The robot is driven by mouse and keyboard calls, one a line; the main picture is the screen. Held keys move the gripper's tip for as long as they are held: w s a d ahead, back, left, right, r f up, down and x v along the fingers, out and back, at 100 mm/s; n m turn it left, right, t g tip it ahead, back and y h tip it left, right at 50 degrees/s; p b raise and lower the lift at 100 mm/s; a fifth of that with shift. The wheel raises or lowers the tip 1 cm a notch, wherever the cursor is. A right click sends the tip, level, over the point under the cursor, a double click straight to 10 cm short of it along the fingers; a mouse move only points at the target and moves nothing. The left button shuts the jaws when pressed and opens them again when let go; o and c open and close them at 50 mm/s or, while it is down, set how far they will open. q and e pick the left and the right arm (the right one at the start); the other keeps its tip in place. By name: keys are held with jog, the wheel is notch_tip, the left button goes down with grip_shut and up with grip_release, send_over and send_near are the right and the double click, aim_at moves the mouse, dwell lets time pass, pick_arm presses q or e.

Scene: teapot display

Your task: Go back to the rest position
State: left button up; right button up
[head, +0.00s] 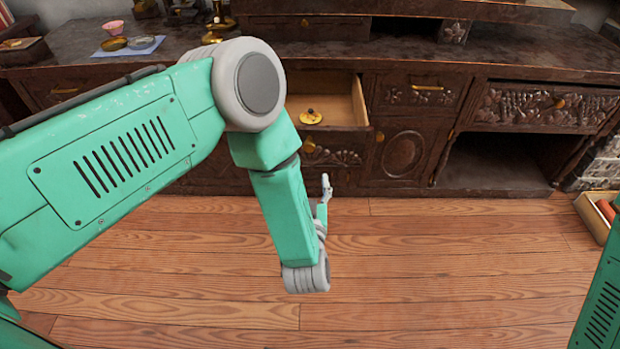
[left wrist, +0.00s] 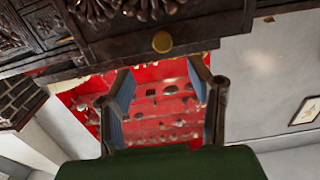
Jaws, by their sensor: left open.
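My left arm comes in from the left in the head view and bends down at a grey joint. My left gripper (head: 325,188) is only partly visible there, beside the forearm in front of the cabinet. In the left wrist view my left gripper (left wrist: 160,100) has its two fingers spread apart with nothing between them. My right gripper is not in view; only a green piece of my right arm shows at the right edge of the head view.
A dark carved cabinet (head: 455,95) spans the back. Its open drawer (head: 345,108) holds a small yellow lid-like object (head: 311,117). A blue cloth (head: 140,47) and a pink bowl (head: 113,27) are on top. A wooden tray (head: 592,217) is at right. The floor (head: 420,260) is clear.

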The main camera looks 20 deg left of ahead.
pick_arm(q)
jog(key=s+a+f+m+g+h+p, duration=0.45)
jog(key=s+a+g+p, duration=0.2)
jog(key=s+g, duration=0.4)
jog(key=s+a+r+g+p, duration=0.1)
jog(key=s+a+g, duration=0.2)
jog(key=s, duration=0.7)
jog(key=s+a+r+g, duration=0.1)
jog(key=s+a+g, duration=0.2)
jog(key=s, duration=0.7)
jog(key=shift+s+a+r+n+p, duration=0.3)
jog(key=shift+s+a+n+p, duration=0.05)
jog(key=shift+s, duration=0.05)
jog(key=shift+w+h, duration=0.1)
jog(key=shift+h, duration=0.15)
